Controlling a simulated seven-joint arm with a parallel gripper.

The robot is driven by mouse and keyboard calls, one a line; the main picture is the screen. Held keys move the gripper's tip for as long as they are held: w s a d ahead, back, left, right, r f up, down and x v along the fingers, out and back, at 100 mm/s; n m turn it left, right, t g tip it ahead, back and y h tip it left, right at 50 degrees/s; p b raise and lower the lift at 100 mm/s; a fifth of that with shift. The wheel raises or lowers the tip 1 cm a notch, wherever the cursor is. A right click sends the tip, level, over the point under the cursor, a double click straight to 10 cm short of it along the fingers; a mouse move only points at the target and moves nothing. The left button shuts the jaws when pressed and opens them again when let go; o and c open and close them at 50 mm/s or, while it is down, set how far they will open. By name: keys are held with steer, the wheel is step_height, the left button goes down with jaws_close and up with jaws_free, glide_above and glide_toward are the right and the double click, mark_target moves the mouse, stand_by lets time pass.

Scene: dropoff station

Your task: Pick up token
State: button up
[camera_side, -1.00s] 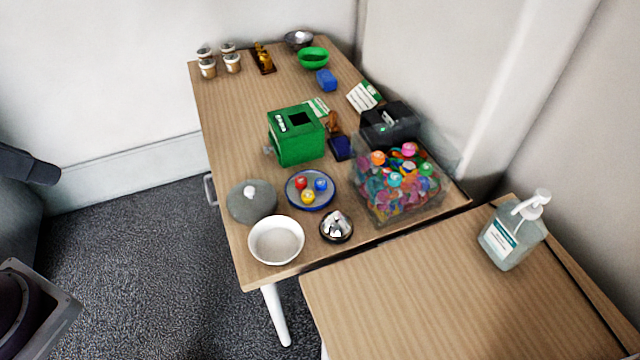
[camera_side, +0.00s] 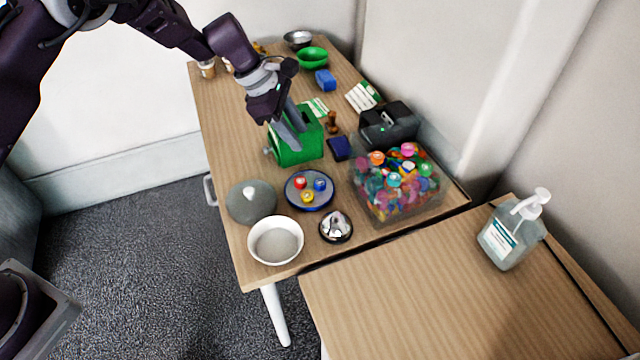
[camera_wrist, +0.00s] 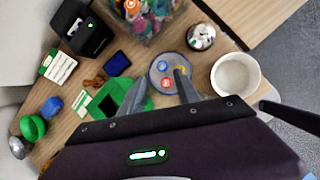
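Three small round tokens, red (camera_side: 300,183), blue (camera_side: 320,184) and yellow (camera_side: 307,196), sit on a round blue-rimmed dish (camera_side: 326,202). The wrist view also shows the red (camera_wrist: 166,83), blue (camera_wrist: 163,66) and yellow (camera_wrist: 181,71) ones on the dish, just beyond my fingertips. My gripper (camera_side: 287,134) is above the table, in front of the green box (camera_side: 303,148) in the side view. In the wrist view my gripper (camera_wrist: 159,85) has its two fingers spread with nothing between them. It is open and empty, above and apart from the dish.
Around the dish are a grey domed object (camera_side: 251,204), a white bowl (camera_side: 275,250), a silver bell (camera_side: 336,228) and a clear bin of colourful pieces (camera_side: 402,205). A black device (camera_side: 392,130) stands behind. The nearer table (camera_side: 440,295) is mostly clear.

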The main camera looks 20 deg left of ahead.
mark_target(318, 183)
steer(key=f+n, duration=0.1)
steer(key=f, duration=0.2)
steer(key=w+f+n, duration=0.1)
steer(key=f, duration=0.2)
steer(key=d+f, duration=0.1)
steer(key=f, duration=0.3)
steer(key=shift+w+d+f+n, duration=0.1)
steer(key=shift+w+n, duration=0.1)
steer(key=shift+n, duration=0.2)
steer(key=x, duration=0.6)
steer(key=shift+w+f, duration=0.1)
steer(key=shift+f, duration=0.3)
steer(key=shift+c, duration=0.5)
jaws_close()
